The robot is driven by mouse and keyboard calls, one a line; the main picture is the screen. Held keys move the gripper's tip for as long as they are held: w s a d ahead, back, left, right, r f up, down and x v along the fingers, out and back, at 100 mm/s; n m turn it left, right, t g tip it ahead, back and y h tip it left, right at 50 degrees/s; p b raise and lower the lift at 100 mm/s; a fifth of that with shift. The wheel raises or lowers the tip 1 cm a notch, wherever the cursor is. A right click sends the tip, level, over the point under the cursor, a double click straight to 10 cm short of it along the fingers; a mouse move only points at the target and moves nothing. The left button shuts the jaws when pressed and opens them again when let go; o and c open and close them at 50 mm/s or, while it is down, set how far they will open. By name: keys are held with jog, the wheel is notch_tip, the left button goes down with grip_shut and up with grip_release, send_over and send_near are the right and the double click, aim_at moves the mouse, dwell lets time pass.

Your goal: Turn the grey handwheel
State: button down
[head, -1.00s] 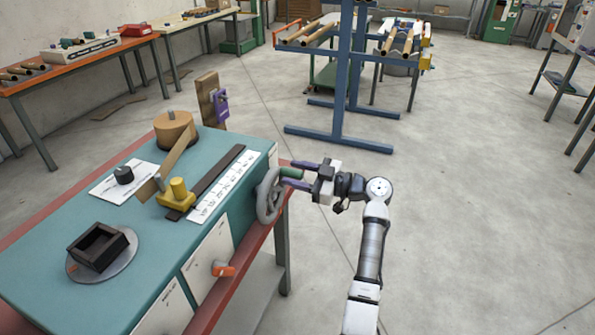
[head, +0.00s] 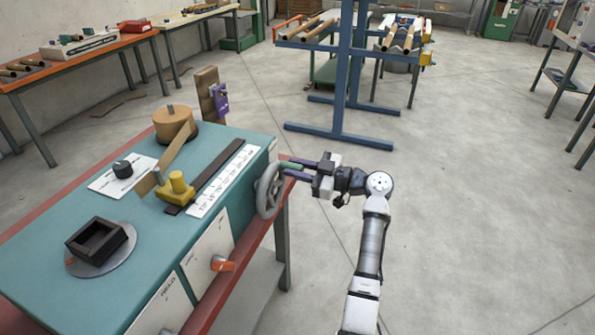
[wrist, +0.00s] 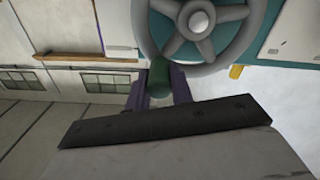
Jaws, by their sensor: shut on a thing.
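The grey handwheel (head: 268,192) is on the right side of the teal winder cabinet, seen nearly edge-on in the head view. In the wrist view its spoked face (wrist: 198,25) fills the top. A green handle (head: 292,166) sticks out from its rim toward my arm. My gripper (head: 296,169) is shut on the green handle, with purple fingers on both sides of it. The handle also shows between the fingers in the wrist view (wrist: 159,78). A dark bar on my wrist hides part of the fingers there.
The cabinet top (head: 150,235) carries a brown roll (head: 173,123), a yellow block (head: 176,187), a white scale (head: 222,180) and a black square box (head: 97,241). An orange knob (head: 222,264) sits on the cabinet front below the wheel. A blue rack (head: 345,130) stands behind. The floor to the right is clear.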

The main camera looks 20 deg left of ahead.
aim_at(275, 169)
jog(key=shift+s+f+b, duration=0.1)
jog(key=shift+f+b, duration=0.15)
jog(key=shift+b, duration=0.3)
jog(key=s+n+b, duration=0.1)
jog(key=n+b, duration=0.1)
jog(key=b, duration=0.4)
jog(key=shift+r+b, duration=0.1)
jog(key=shift+b, duration=0.2)
jog(key=s+n+b, duration=0.1)
jog(key=b, duration=0.2)
jog(key=r+n+b, duration=0.1)
jog(key=n+b, duration=0.1)
jog(key=b, duration=0.2)
jog(key=s+n+b, duration=0.1)
jog(key=b, duration=0.2)
jog(key=shift+s+r+n, duration=0.2)
jog(key=shift+s+n, duration=0.1)
jog(key=shift+n, duration=0.1)
jog(key=shift+r, duration=0.1)
jog(key=c, duration=1.2)
grip_release()
jog(key=shift+c, duration=0.2)
